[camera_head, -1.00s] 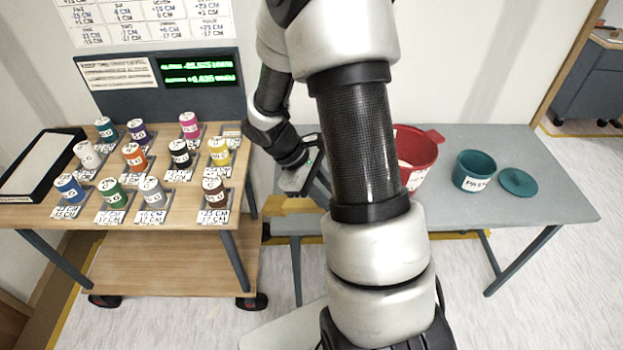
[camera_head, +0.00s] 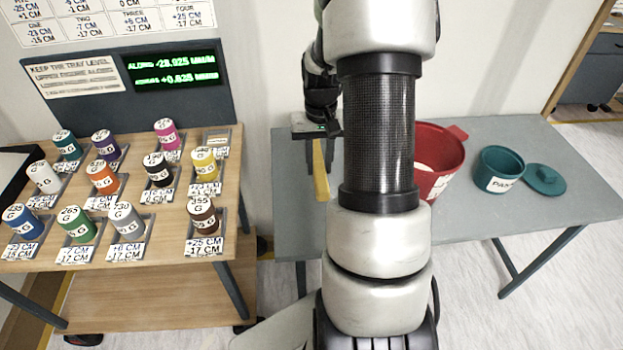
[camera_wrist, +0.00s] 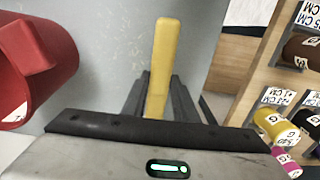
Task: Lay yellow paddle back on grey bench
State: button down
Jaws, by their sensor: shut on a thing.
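The yellow paddle (camera_head: 320,172) hangs below my gripper (camera_head: 322,145) in the head view, over the left part of the grey bench (camera_head: 285,222). In the wrist view the paddle (camera_wrist: 164,55) is between the two dark fingers of my gripper (camera_wrist: 158,92) and sticks out past them over the bench (camera_wrist: 105,45). My gripper is shut on the paddle. Part of the paddle is hidden by the fingers and my arm. I cannot tell whether its lower end touches the bench top.
A red bucket (camera_head: 440,160) stands on the bench right of my arm. Beyond it are a teal pot (camera_head: 497,170) and its teal lid (camera_head: 545,179). A wooden cart (camera_head: 130,272) with several coloured, labelled pots stands left, across a gap. The bench's left end looks bare.

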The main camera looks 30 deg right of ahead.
jog(key=shift+s, duration=0.1)
jog(key=shift+f, duration=0.15)
notch_tip(320, 180, down, 9)
jog(key=shift+f+b, duration=0.15)
jog(key=shift+b, duration=0.4)
jog(key=c, duration=1.4)
grip_release()
